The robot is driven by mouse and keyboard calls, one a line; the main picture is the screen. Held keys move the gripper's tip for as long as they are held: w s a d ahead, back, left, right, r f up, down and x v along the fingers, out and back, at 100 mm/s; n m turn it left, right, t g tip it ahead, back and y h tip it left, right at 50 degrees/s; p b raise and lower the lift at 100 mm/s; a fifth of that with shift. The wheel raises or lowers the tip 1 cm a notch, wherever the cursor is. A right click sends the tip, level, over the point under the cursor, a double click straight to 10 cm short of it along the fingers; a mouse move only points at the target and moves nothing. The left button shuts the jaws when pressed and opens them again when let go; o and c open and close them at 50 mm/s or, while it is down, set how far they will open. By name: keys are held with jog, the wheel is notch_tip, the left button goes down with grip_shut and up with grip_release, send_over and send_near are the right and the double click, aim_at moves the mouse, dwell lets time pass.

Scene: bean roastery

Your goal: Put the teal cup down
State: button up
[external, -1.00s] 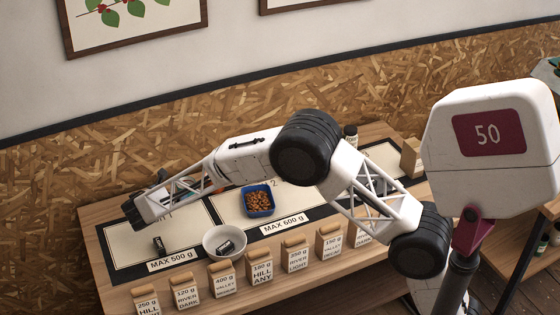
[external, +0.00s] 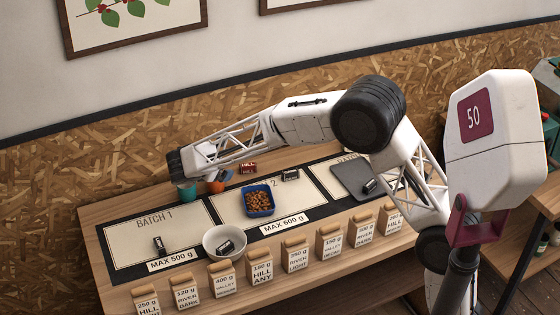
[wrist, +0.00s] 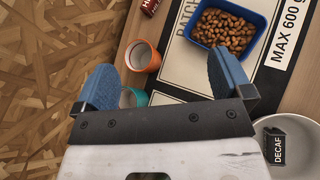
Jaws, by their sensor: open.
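The teal cup (external: 186,191) stands on the wooden table behind the Batch 1 panel, just below the end of my arm in the external view. In the wrist view the teal cup (wrist: 143,97) is partly hidden behind my gripper's body. My gripper (wrist: 165,76) is open, its two blue fingers wide apart with nothing held between them. The fingers are not clear in the external view. An orange cup (external: 215,186) stands just right of the teal cup; it also shows in the wrist view (wrist: 151,59).
A blue tray of beans (external: 258,212) sits on the Batch 2 panel. A white bowl (external: 211,246) holds a dark DECAF block (wrist: 276,146). A red HILL block (external: 248,168) lies behind the panels. Several labelled bags line the front edge. Batch 1's panel (external: 150,225) is mostly bare.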

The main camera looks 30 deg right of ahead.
jog(key=s+d+r+m+g+y, duration=0.2)
jog(key=s+d+r+m, duration=0.3)
jog(key=s+d, duration=0.6)
jog(key=s+d+r+m+g+y, duration=0.2)
jog(key=s+d+r+m, duration=0.5)
jog(key=d, duration=0.8)
jog(key=s+d+f+m+y, duration=0.1)
jog(key=s+d+m, duration=0.2)
jog(key=s, duration=0.7)
jog(key=s+d+f+m+y, duration=0.1)
jog(key=s+d+m+y, duration=0.1)
jog(key=s, duration=0.8)
jog(key=s+d+f+m+y, duration=0.1)
jog(key=s+d+m, duration=0.4)
jog(key=s, duration=0.5)
jog(key=shift+d+f+y, duration=0.25)
jog(key=shift+d+y, duration=0.25)
jog(key=shift+y, duration=0.1)
